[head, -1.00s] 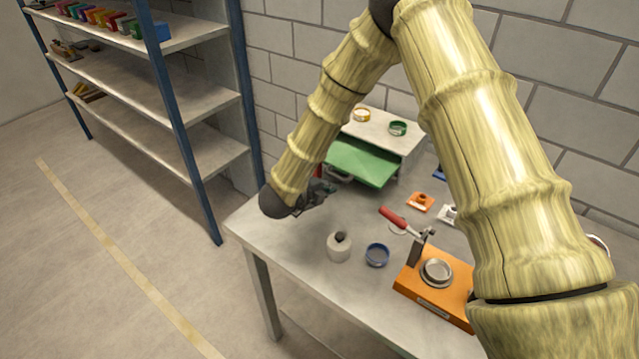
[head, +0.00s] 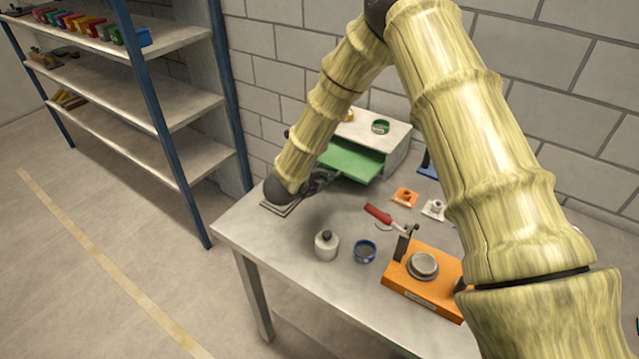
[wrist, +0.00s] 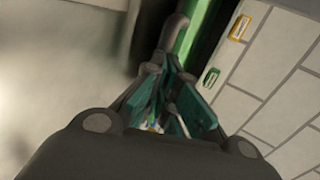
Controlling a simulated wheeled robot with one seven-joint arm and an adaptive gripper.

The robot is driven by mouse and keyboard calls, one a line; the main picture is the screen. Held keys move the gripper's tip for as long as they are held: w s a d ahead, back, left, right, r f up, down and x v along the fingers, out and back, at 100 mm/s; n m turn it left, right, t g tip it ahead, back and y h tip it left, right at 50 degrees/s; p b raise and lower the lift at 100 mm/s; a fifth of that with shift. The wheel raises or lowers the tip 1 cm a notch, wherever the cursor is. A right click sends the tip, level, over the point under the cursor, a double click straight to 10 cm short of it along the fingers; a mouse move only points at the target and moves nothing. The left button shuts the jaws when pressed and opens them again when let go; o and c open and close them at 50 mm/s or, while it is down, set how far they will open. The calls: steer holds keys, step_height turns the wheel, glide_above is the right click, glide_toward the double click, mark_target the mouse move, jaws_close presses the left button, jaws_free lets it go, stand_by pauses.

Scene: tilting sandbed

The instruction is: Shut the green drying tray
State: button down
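The green drying tray (head: 350,162) sticks out from the front of a pale box (head: 398,150) at the back of the table. In the wrist view the tray is a green strip (wrist: 208,35) beside a dark grey bar, probably its handle (wrist: 177,33). My gripper (head: 322,180) is at the tray's front left edge, partly hidden behind my arm in the head view. In the wrist view its teal-padded fingers (wrist: 163,68) come together at the tips, close to the lower end of the bar. Whether they touch it is unclear. I see nothing held.
Blue-posted shelves (head: 165,95) stand left.

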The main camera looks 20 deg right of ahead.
mark_target(347, 157)
steer(key=w+d+b, duration=0.1)
steer(key=w+d, duration=0.1)
steer(key=w+d+b, duration=0.1)
steer(key=w+d, duration=0.1)
steer(key=d, duration=0.1)
steer(key=w+d+b, duration=0.1)
steer(key=w+d, duration=0.1)
steer(key=d, duration=0.1)
steer(key=shift+w+f, duration=0.15)
steer(key=shift+f, duration=0.2)
steer(key=shift+w+d+r, duration=0.15)
steer(key=shift+w+d, duration=0.15)
steer(key=shift+d, duration=0.05)
